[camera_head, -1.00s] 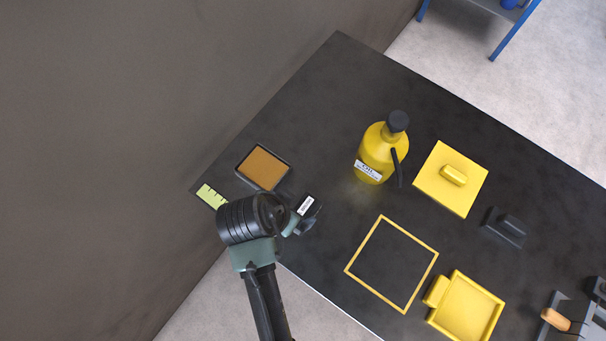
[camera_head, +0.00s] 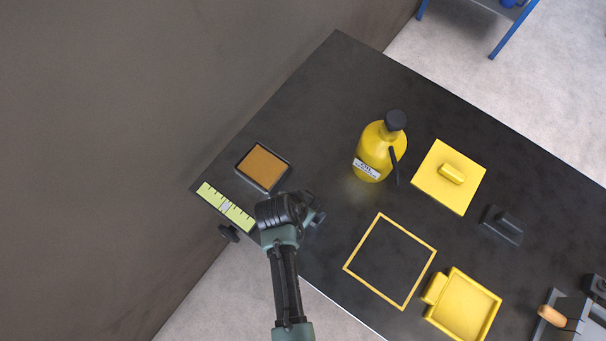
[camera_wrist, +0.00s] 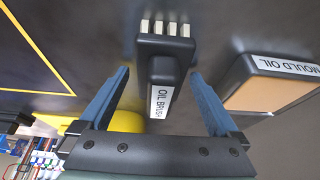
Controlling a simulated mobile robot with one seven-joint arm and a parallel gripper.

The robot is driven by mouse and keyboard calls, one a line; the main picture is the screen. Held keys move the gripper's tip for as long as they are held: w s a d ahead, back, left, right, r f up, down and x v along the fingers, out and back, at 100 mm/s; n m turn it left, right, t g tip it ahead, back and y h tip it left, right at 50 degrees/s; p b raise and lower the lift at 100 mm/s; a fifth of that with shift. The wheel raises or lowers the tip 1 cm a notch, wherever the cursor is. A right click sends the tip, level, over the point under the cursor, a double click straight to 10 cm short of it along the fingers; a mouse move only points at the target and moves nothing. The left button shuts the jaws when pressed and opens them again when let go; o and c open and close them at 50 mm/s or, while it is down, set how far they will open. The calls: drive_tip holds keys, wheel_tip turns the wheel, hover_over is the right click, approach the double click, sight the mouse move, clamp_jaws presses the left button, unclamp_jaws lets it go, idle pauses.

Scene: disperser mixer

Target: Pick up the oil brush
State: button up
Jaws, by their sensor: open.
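The oil brush (camera_wrist: 163,62) shows in the wrist view as a dark block with pale bristle tufts at its far end and a white "OIL BRUSH" label on its handle. My gripper (camera_wrist: 160,78) is open, with one blue finger on each side of the brush handle. Gaps show between the fingers and the handle, so it does not appear gripped. In the head view my arm's end (camera_head: 284,212) is over the table edge side and hides the brush.
The mould oil tray (camera_head: 263,166) is beside the brush; it also shows in the wrist view (camera_wrist: 268,90). A yellow oil can (camera_head: 375,155), a yellow lidded plate (camera_head: 449,178) and a yellow outlined square (camera_head: 431,271) are to the right. A green scale strip (camera_head: 226,207) lies at the table edge.

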drive_tip(key=c, duration=1.5)
drive_tip(key=shift+r, duration=0.1)
wheel_tip(320, 180, up, 10)
drive_tip(key=shift+f, duration=0.15)
drive_tip(key=o, duration=0.9)
drive_tip(key=shift+c, duration=0.2)
drive_tip(key=c, duration=0.6)
